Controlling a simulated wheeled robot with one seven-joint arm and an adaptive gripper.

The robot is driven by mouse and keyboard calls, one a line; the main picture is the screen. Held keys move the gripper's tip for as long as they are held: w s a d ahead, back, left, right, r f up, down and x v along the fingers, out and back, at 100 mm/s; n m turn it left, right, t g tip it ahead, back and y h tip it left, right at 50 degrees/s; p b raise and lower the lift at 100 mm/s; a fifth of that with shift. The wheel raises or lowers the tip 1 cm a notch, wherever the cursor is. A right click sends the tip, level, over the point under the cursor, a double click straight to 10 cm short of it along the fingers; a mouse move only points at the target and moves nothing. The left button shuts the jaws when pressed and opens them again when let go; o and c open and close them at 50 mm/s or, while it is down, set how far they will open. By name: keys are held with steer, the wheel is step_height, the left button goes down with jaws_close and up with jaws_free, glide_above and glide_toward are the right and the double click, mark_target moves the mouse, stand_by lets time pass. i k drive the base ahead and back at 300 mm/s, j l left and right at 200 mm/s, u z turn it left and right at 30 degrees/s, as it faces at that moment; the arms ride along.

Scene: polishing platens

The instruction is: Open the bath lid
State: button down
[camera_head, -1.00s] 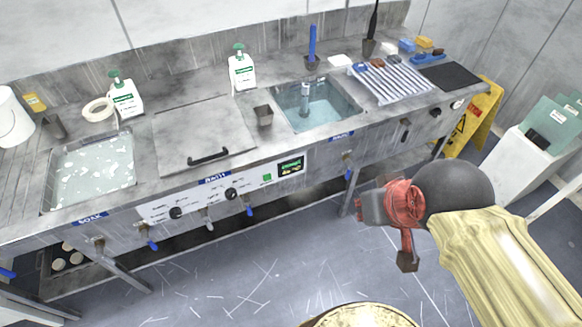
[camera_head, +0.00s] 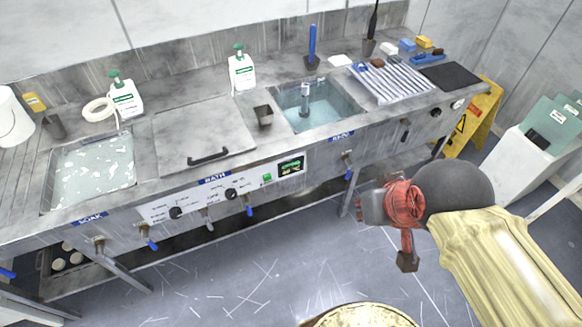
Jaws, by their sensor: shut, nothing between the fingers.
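The bath lid (camera_head: 200,128) is a flat grey metal plate lying closed on the bench, above the BATH label. Its black bar handle (camera_head: 209,156) is at the lid's front edge. My gripper (camera_head: 407,262) hangs at the right, in front of the bench and well to the right of the lid, apart from everything. It is shut and empty, pointing down. What lies under the lid is hidden.
Pump bottles (camera_head: 242,70) stand behind. Knobs and taps stick out of the bench front. The floor before it is clear.

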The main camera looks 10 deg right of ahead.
mark_target(192, 136)
steer(key=i+j, duration=0.3)
steer(key=i, duration=0.15)
steer(key=i+j+u, duration=0.1)
steer(key=i+j, duration=0.15)
steer(key=i, duration=0.25)
